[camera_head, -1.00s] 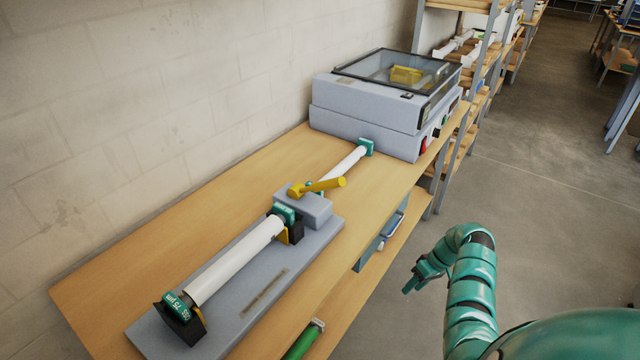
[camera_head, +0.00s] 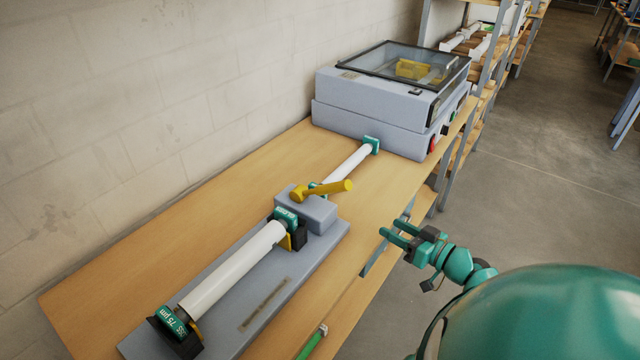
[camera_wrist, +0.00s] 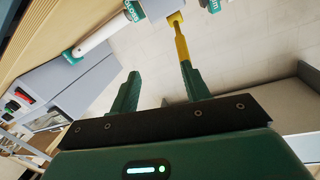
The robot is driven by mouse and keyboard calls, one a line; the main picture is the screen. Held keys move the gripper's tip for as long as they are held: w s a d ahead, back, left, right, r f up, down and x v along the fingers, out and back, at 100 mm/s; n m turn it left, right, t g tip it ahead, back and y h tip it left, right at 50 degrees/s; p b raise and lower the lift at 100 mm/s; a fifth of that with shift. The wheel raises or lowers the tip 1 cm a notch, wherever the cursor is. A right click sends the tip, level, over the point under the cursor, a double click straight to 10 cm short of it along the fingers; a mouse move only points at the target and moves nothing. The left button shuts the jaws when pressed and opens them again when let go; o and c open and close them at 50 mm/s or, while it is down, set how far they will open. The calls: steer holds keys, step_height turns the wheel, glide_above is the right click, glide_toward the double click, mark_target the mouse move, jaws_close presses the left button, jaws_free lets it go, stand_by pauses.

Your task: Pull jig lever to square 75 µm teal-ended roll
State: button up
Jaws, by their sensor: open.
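The 75 µm roll (camera_head: 232,268) is a white tube with teal ends, lying in dark cradles on the grey jig base (camera_head: 287,305). The yellow jig lever (camera_head: 328,189) sits on a grey block at the jig's far end, its handle pointing right. My gripper (camera_head: 390,228) is open and empty, right of the lever and apart from it, near the bench's front edge. In the wrist view, the lever (camera_wrist: 181,42) appears ahead of my open fingers (camera_wrist: 160,74), lined up with the right finger. The depth between them is hard to tell there.
A second white roll with teal ends (camera_head: 348,171) lies behind the jig block. The grey laminator (camera_head: 380,110) with a clear lid stands at the bench's far end, against the wall. The aisle to the right is clear.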

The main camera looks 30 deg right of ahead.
mark_target(336, 188)
step_height(336, 188, up, 5)
steer(key=a+n+y, duration=0.1)
steer(key=a+n, duration=0.1)
steer(key=shift+t, duration=0.4)
steer(key=p+x, duration=0.3)
steer(key=x, duration=0.5)
steer(key=p+x, duration=0.4)
steer(key=x, duration=0.3)
steer(key=shift+w+a, duration=0.25)
steer(key=shift+a, duration=0.1)
steer(key=shift+w+a+p, duration=0.1)
steer(key=shift+w+p, duration=0.25)
steer(key=shift+w, duration=0.2)
steer(key=shift+f, duration=0.1)
jaws_close()
